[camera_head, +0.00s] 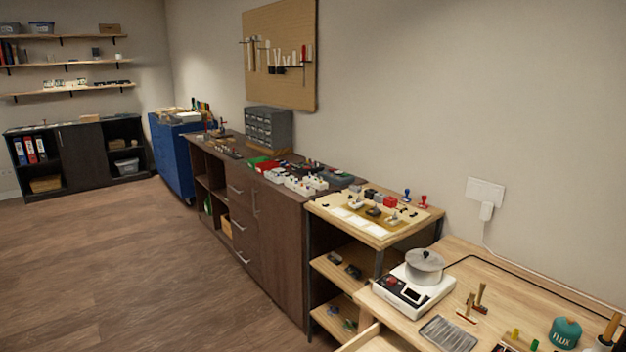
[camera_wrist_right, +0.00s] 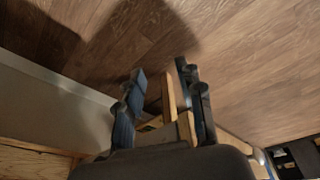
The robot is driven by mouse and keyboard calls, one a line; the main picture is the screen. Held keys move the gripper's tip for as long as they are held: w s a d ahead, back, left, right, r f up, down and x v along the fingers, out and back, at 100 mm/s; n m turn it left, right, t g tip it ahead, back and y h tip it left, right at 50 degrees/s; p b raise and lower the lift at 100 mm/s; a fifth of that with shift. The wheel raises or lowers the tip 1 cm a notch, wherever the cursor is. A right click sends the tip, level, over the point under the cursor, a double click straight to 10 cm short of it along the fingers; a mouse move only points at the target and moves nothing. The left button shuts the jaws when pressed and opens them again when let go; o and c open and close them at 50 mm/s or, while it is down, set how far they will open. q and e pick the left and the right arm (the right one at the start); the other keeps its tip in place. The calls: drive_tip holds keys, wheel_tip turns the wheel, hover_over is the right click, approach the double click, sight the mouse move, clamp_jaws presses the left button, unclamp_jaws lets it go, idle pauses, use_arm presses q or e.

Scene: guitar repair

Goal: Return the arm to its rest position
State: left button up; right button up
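My right gripper (camera_wrist_right: 163,82) shows in the right wrist view with its two dark fingers spread apart. Light wooden edges (camera_wrist_right: 168,98) show between and behind the fingers; I see no clear contact with them. The head view shows neither gripper and neither arm. My left gripper is in no view.
A wooden workbench (camera_head: 455,257) with a white pot heater (camera_head: 408,294) and a flux jar (camera_head: 565,332) is at the lower right. A light wooden drawer edge (camera_head: 360,337) juts out at its front. The floor (camera_head: 120,270) at the left is clear.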

drive_tip(key=s+d+f+g, duration=0.1)
drive_tip(key=s+f, duration=0.4)
drive_tip(key=f, duration=0.6)
drive_tip(key=s+d+f, duration=0.1)
drive_tip(key=s+f, duration=0.5)
drive_tip(key=f, duration=0.6)
drive_tip(key=s+d+f+g, duration=0.1)
drive_tip(key=s+f, duration=0.4)
drive_tip(key=s, duration=0.3)
drive_tip(key=shift+s+d, duration=0.15)
drive_tip(key=shift+s, duration=0.25)
